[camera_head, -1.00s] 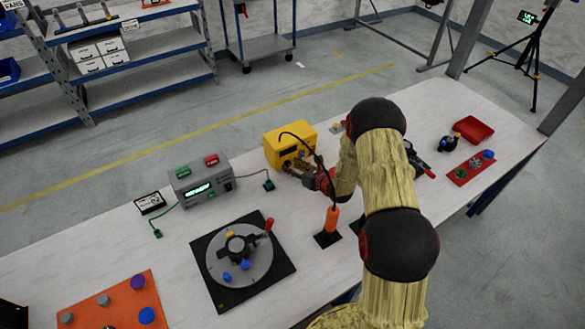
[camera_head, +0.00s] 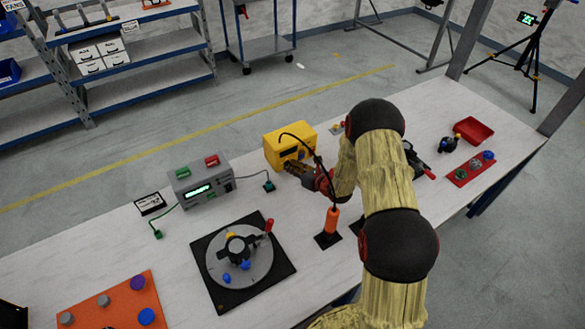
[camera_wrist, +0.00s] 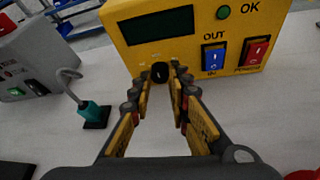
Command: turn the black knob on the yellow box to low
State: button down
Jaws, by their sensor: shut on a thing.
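The yellow box (camera_head: 288,146) stands on the bench, and its front fills the upper part of the wrist view (camera_wrist: 210,22). The front carries a dark display, a green button by "OK", a blue switch under "OUT" and a red switch. The black knob (camera_wrist: 160,72) sits low on this front, with a pale mark on its face. My gripper (camera_wrist: 161,82) is shut on the knob, one fingertip on each side of it. In the head view my gripper (camera_head: 296,168) reaches the box's front, and the knob is hidden there. The setting of the knob cannot be read.
A grey power unit (camera_head: 202,184) with a cabled teal plug (camera_wrist: 94,112) stands left of the box. An orange-handled tool (camera_head: 331,220) stands upright in front, and a black turntable plate (camera_head: 240,295) lies nearer. Bench to the left is partly clear.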

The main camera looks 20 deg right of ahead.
jog(key=shift+b, duration=0.3)
jog(key=shift+a+f+n+h+b, duration=0.1)
jog(key=shift+n+h+b, duration=0.35)
jog(key=shift+b, duration=0.25)
jog(key=shift+n+h+b, duration=0.25)
jog(key=shift+n+b, duration=0.25)
jog(key=shift+n, duration=0.05)
jog(key=c, duration=1.7)
grip_release()
notch_tip(320, 180, up, 10)
jog(key=shift+r, duration=0.1)
